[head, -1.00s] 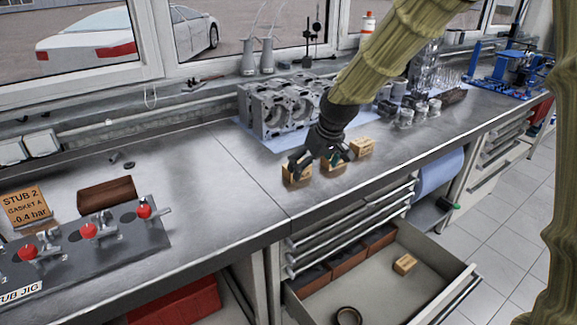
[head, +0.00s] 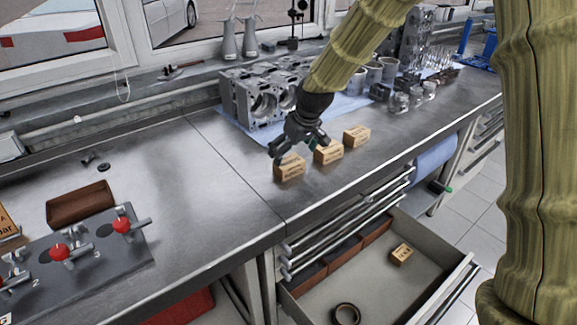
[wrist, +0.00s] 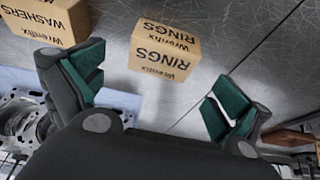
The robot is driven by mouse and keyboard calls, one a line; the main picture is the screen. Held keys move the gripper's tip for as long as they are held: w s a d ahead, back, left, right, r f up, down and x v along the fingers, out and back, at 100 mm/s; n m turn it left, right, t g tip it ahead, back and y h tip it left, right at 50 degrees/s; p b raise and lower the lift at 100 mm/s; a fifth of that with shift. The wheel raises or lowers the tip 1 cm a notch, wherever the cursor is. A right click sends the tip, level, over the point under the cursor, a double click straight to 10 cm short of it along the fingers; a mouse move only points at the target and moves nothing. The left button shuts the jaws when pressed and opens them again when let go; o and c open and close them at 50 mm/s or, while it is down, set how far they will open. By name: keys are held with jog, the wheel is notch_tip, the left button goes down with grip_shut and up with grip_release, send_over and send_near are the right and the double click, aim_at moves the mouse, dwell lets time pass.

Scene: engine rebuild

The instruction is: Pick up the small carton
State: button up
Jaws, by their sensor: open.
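Three small tan cartons stand in a row on the metal bench. The leftmost carton (head: 289,167) shows in the wrist view as the RINGS carton (wrist: 164,51), ahead of and between my spread fingers. The middle carton (head: 328,152) appears to be the WASHERS carton (wrist: 45,20), cut off at the upper left of the wrist view. The third carton (head: 357,135) is at the right of the row. Another small carton (head: 401,254) lies in the open drawer. My gripper (head: 298,146) is open and empty, above and behind the leftmost carton, with its green-padded fingers (wrist: 155,92) apart.
The engine block (head: 262,95) stands on a blue mat behind the cartons. The open drawer (head: 440,285) juts out below the bench edge and also holds a dark ring (head: 345,314). A jig with red knobs (head: 75,265) and a brown tray (head: 80,206) are left. The bench between is clear.

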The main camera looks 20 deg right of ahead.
aim_at(289, 161)
jog(key=shift+f, duration=0.3)
jog(key=shift+p+x, duration=0.65)
jog(key=shift+x, duration=1.75)
jog(key=shift+s, duration=0.15)
jog(key=c, duration=1.1)
